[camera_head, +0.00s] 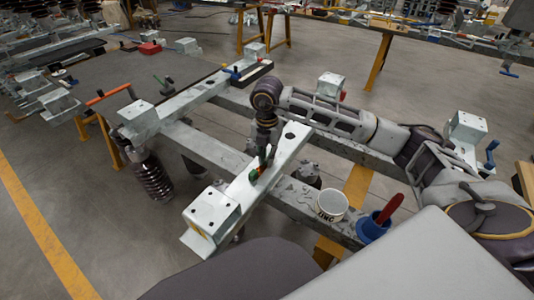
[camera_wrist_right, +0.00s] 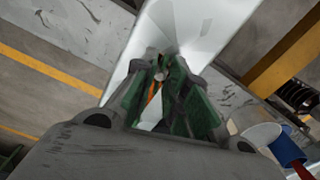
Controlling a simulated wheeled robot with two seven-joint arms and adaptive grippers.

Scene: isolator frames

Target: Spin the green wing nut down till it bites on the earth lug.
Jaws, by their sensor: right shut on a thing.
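The green wing nut (camera_head: 254,173) sits at the near galvanised channel beam (camera_head: 290,148), with a small red part beside it. My right gripper (camera_head: 264,158) reaches down over the nut from above and is shut on it. In the right wrist view, green wings (camera_wrist_right: 180,70) and a pale round stud end show between the dark greenish fingers of my right gripper (camera_wrist_right: 160,88). An orange strip shows below the stud. I cannot make out the earth lug, or whether the nut touches it. My left gripper is not in view.
A white cup (camera_head: 331,205) and a blue pot (camera_head: 371,228) with a red handle stand on the frame right of the nut. A white drilled block (camera_head: 211,213) sits at the beam's near end. A ribbed insulator (camera_head: 153,181) hangs at left. Open floor lies at left.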

